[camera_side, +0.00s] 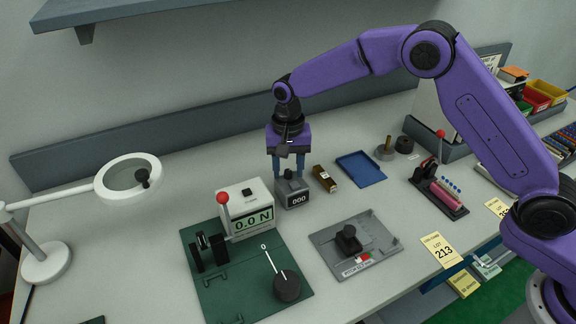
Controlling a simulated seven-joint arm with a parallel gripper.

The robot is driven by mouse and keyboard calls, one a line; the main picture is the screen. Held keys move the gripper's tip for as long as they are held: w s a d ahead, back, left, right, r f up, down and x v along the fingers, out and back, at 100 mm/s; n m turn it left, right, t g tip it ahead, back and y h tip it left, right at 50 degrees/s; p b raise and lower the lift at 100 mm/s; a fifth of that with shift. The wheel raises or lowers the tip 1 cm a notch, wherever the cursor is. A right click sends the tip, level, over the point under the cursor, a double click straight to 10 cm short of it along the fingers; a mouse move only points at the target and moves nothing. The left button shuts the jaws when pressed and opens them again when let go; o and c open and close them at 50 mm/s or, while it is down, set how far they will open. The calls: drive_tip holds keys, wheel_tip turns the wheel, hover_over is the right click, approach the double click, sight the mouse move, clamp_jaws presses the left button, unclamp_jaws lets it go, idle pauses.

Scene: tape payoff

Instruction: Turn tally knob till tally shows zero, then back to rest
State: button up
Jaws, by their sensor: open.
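The tally counter (292,192) is a small dark grey box on the bench, right of the white force meter. Its display faces the camera and appears to read 000. Its knob sits on top and is mostly hidden between my gripper's fingers. My gripper (288,170) points straight down over the counter, with its two blue fingers open, one on each side of the knob. I cannot tell from this view whether either finger touches the knob.
A white force meter (246,210) reading 0.0 N stands on a green plate (221,295) at left. A brown block (325,178) and blue tray (361,168) lie close at right. A grey fixture plate (380,243) is in front. A magnifier lamp (128,177) stands far left.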

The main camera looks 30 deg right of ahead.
clamp_jaws()
drive_tip(key=shift+n, duration=0.4)
drive_tip(key=n, duration=0.4)
drive_tip(key=shift+n, duration=0.4)
drive_tip(key=n, duration=0.5)
drive_tip(key=shift+n, duration=0.3)
